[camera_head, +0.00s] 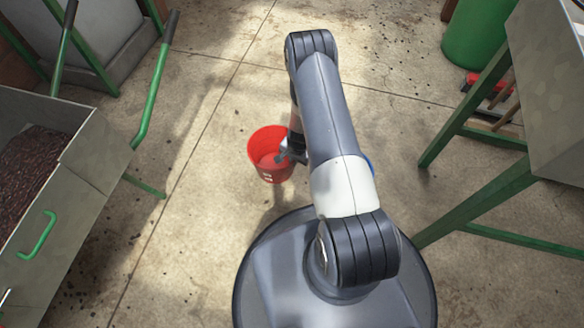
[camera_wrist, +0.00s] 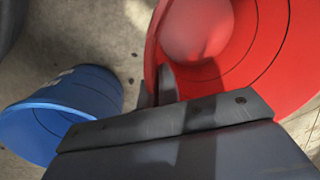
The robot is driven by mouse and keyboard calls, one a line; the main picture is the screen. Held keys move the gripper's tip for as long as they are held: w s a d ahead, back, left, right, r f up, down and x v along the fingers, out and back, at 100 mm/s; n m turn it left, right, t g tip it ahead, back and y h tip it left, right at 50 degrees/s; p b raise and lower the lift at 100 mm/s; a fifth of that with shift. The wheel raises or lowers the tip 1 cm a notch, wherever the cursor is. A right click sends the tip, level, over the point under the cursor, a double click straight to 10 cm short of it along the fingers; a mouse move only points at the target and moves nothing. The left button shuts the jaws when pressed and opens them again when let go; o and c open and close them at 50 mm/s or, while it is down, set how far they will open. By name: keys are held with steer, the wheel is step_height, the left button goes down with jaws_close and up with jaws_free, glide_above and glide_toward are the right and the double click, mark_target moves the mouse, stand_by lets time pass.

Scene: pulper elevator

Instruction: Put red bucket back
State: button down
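The red bucket (camera_head: 256,145) is upright in the head view, left of my arm, its open top facing up. It fills the upper right of the wrist view (camera_wrist: 245,60), where I look into it. My gripper (camera_head: 284,154) is at the right side of its rim. In the wrist view my gripper's fingers (camera_wrist: 158,85) sit at the near rim, with the wall between them, and look shut on it. The fingertips are partly hidden by the gripper body. I cannot tell whether the bucket touches the floor.
A blue bucket (camera_wrist: 75,98) is at the left of the wrist view. A metal bin with dark beans (camera_head: 88,165) and green handles stands on the left. A green-legged metal table (camera_head: 550,110) and a green barrel (camera_head: 478,35) are on the right.

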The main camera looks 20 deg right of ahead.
steer(key=shift+f+b, duration=0.65)
steer(key=shift+f, duration=1.2)
steer(key=shift+f, duration=0.2)
steer(key=c, duration=1.7)
jaws_free()
steer(key=shift+r, duration=0.1)
steer(key=r+p, duration=0.1)
steer(key=r, duration=0.3)
steer(key=r+p, duration=0.1)
steer(key=r, duration=0.3)
steer(key=s+d+r+p, duration=0.1)
steer(key=r+p, duration=0.1)
steer(key=r, duration=0.2)
steer(key=shift+r, duration=0.1)
